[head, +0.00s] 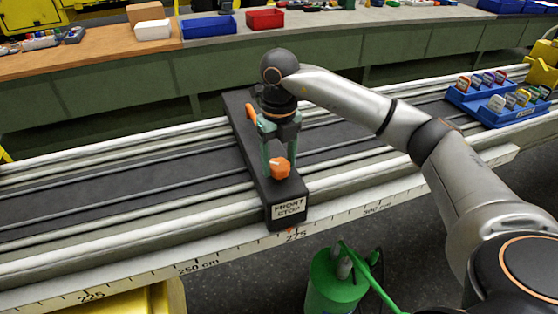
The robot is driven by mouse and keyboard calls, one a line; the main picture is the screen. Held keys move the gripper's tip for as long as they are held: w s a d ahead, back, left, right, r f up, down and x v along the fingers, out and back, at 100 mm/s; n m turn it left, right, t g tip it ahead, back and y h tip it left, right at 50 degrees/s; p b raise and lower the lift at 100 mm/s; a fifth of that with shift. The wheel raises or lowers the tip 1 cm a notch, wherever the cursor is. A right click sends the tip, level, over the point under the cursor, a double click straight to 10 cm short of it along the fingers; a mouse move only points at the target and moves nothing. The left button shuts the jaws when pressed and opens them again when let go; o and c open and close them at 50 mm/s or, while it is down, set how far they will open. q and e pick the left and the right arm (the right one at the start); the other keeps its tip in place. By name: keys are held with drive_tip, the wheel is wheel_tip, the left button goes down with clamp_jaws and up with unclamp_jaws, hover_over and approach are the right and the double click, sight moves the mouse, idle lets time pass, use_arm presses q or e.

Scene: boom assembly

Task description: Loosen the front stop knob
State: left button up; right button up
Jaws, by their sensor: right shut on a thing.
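The front stop is a dark bar (240,118) lying across the rails, with a "FRONT STOP" label (289,208) on its near end. An orange knob (280,168) sits on top of the bar near that end. My right gripper (277,158) reaches down over the bar from above, its greenish fingers at the orange knob and shut on it. The fingers partly hide the bar behind them. A second orange piece (251,114) shows on the bar's far part, beside the gripper's wrist. My left gripper is not in view.
A scale (198,267) runs along the near rail edge, with an orange mark by 275. A blue tray (500,104) with several coloured items stands on the rails at right. A green canister (333,285) stands below the near edge. A workbench (100,64) with bins lies behind.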

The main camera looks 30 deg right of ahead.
sight(279, 164)
drive_tip(key=n, duration=0.5)
drive_tip(key=shift+n+b, duration=0.3)
drive_tip(key=n, duration=0.5)
drive_tip(key=shift+b, duration=0.3)
drive_tip(key=n, duration=0.5)
drive_tip(key=shift+n+b, duration=0.3)
drive_tip(key=shift+n, duration=0.1)
drive_tip(key=n, duration=0.4)
drive_tip(key=shift+n, duration=0.4)
drive_tip(key=o, duration=1.4)
wheel_tip(279, 164, up, 13)
drive_tip(key=shift+f+p, duration=0.2)
drive_tip(key=shift+p, duration=0.35)
